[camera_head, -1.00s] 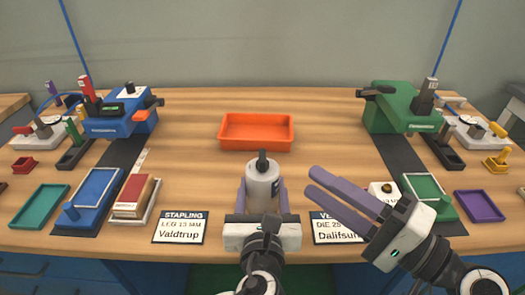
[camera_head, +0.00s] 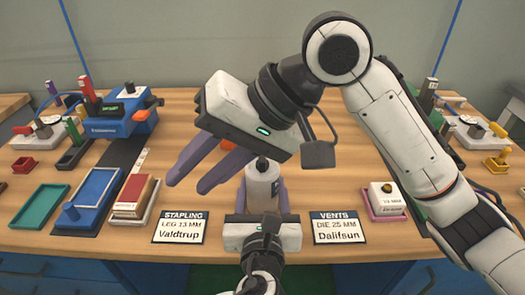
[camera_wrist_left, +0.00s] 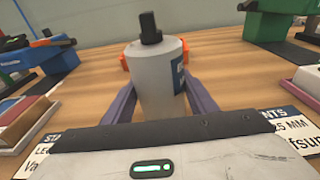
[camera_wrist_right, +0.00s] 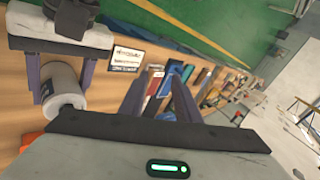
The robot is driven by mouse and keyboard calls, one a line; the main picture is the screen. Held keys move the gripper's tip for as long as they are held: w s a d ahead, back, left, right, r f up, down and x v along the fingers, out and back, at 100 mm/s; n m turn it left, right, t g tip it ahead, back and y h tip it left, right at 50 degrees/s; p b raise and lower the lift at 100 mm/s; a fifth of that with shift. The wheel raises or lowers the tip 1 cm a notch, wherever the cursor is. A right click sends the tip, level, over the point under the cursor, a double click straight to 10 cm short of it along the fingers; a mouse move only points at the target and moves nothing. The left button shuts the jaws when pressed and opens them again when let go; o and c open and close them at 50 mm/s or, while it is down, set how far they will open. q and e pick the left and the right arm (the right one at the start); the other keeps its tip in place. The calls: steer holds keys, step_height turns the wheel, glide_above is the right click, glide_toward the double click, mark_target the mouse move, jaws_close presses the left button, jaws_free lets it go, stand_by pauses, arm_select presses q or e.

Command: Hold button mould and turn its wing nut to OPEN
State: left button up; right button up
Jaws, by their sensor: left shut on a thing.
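The button mould (camera_head: 262,185) is a light grey upright cylinder at the middle front of the bench, with a dark wing nut (camera_head: 262,163) on top. In the left wrist view the mould (camera_wrist_left: 158,85) stands between my left fingers, and the wing nut (camera_wrist_left: 149,28) rises above it. My left gripper (camera_head: 262,195) is shut on the mould from the front. My right gripper (camera_head: 190,184) is raised, tilted, open and empty; in the head view its fingers point down-left, left of the mould. In the right wrist view the mould (camera_wrist_right: 62,88) lies left of the fingers.
A STAPLING card (camera_head: 180,228) and a VENTS card (camera_head: 338,227) flank the mould. A blue press (camera_head: 122,118), a blue tray (camera_head: 92,195) and a red-brown block (camera_head: 135,195) stand left. A pink tray (camera_head: 388,213) with a white block stands right. My right arm hides the back middle.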

steer(key=w+d+r+m+t+h, duration=0.1)
steer(key=w+d+r+t+h, duration=0.15)
steer(key=d+h, duration=0.2)
steer(key=m+t+h, duration=0.2)
steer(key=h, duration=0.2)
glide_toward(262, 160)
steer(key=x, duration=0.4)
steer(key=w+x, duration=0.1)
steer(key=x, duration=0.4)
steer(key=shift+r, duration=0.1)
steer(key=shift+d, duration=0.1)
jaws_close()
